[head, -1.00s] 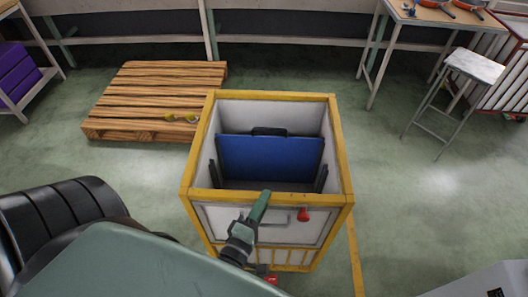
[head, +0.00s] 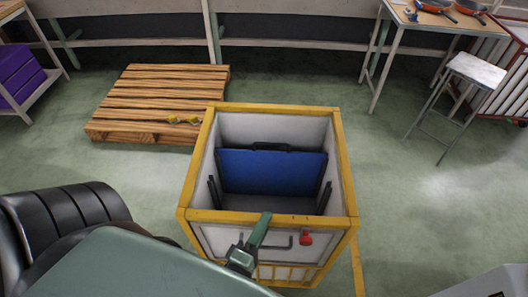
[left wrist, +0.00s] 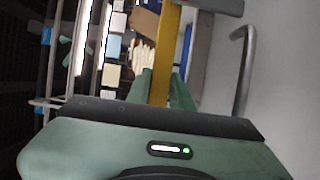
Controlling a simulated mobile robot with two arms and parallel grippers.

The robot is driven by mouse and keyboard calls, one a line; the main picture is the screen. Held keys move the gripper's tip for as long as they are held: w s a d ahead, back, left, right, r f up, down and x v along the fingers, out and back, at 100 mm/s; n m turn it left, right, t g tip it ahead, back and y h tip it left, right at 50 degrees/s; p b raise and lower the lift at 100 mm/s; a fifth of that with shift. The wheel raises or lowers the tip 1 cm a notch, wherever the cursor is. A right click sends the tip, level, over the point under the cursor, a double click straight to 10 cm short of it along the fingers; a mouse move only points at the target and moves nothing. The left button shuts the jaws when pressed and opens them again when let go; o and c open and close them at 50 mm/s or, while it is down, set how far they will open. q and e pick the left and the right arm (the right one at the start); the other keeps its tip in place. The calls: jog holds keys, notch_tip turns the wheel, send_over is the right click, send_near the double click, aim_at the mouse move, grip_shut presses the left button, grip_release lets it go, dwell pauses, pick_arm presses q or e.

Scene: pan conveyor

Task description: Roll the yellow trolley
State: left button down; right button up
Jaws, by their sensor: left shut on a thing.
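The yellow trolley (head: 347,180) is an open box with a yellow frame and pale grey walls, standing upright on the floor in front of me. A blue case with a dark handle (head: 270,172) stands inside it. Its near wall carries a dark bar handle and a red knob (head: 306,238). My left gripper (head: 260,226) is at the middle of the near top rim. In the left wrist view the yellow rim (left wrist: 166,60) runs between its green fingers, and it is shut on that rim. My right gripper is not in view.
A wooden pallet (head: 160,100) with small yellow items lies behind and left of the trolley. A stool (head: 475,70) and a table with pans (head: 425,18) stand at the far right. A purple box (head: 22,82) is at the far left. Green floor is clear right of the trolley.

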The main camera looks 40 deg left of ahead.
pick_arm(q)
jog(key=c, duration=1.5)
grip_release()
jog(key=shift+d+f, duration=0.1)
jog(key=shift+s, duration=0.15)
jog(key=s, duration=0.2)
jog(key=s+b, duration=0.1)
jog(key=s, duration=0.2)
jog(key=s+d+b, duration=0.1)
jog(key=s, duration=0.1)
jog(key=shift+s+d, duration=0.1)
jog(key=shift+s, duration=0.2)
